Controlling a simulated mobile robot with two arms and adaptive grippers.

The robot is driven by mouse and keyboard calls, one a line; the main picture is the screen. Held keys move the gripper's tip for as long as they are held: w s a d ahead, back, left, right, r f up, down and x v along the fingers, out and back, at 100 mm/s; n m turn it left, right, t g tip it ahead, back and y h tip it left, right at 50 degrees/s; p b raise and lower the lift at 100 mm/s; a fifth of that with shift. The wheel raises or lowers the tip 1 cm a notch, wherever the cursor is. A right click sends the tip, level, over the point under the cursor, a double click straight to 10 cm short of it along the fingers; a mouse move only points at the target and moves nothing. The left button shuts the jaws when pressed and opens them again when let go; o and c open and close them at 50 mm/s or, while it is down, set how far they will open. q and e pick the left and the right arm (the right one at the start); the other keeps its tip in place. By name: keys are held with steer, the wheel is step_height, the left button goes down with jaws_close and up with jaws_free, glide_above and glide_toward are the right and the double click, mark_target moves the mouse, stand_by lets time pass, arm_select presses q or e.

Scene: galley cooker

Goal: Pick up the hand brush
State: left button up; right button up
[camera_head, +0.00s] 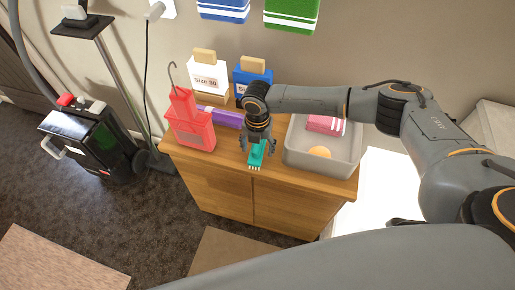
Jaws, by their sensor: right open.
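A teal hand brush (256,158) with a pale bristled edge lies on top of the wooden cabinet (205,166), near its front edge. My right gripper (260,148) points down over the brush, its open fingers to either side of it. The fingers hide the upper part of the brush. I cannot tell whether they touch it. My left gripper is out of view.
Right of the brush stands a grey basin (349,160) with a pink folded cloth (326,125) and an orange round thing (319,152). To the left are a red container (193,130) and a purple box (222,117). White (208,77) and blue (250,82) packages stand behind.

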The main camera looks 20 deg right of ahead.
steer(key=c, duration=1.3)
steer(key=shift+r, duration=0.1)
